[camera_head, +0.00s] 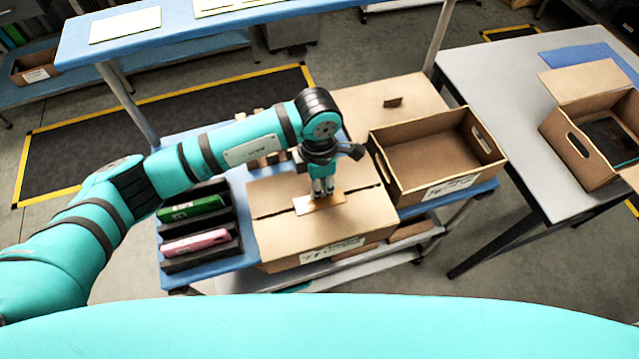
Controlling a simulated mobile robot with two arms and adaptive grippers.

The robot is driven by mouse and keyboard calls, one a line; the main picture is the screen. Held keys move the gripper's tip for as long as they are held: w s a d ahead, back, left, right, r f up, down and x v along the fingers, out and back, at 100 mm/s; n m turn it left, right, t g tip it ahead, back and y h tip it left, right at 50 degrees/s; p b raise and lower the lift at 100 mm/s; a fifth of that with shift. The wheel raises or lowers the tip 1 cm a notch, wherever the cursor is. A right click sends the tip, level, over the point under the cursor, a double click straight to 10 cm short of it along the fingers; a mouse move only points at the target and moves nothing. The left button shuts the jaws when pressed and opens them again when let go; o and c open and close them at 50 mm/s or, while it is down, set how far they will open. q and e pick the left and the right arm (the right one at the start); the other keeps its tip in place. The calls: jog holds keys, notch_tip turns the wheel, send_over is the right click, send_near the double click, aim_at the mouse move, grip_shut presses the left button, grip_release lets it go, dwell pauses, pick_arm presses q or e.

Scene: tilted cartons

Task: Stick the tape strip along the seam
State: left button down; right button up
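A closed brown carton (345,222) stands on the blue cart top, with a dark seam running across its lid. A short tan-orange tape strip (303,206) lies over the middle of the lid, roughly along the seam; whether it touches the lid is hard to tell. My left gripper (323,191) points down from above, its fingers close together with their tips at the strip. It appears shut on the strip, and the fingers hide part of the strip and seam. My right gripper is not in view.
An open empty carton (483,135) stands right of the closed one, and another closed carton (370,97) is behind. A dark rack (232,212) with a green and a pink item is at the left. A grey table (495,85) with an open box is farther right.

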pick_arm(q)
jog(key=c, duration=1.4)
grip_release()
jog(key=shift+r, duration=0.15)
notch_tip(320, 180, up, 18)
jog(key=p, duration=0.2)
jog(key=shift+w+f, duration=0.2)
jog(key=shift+w, duration=0.15)
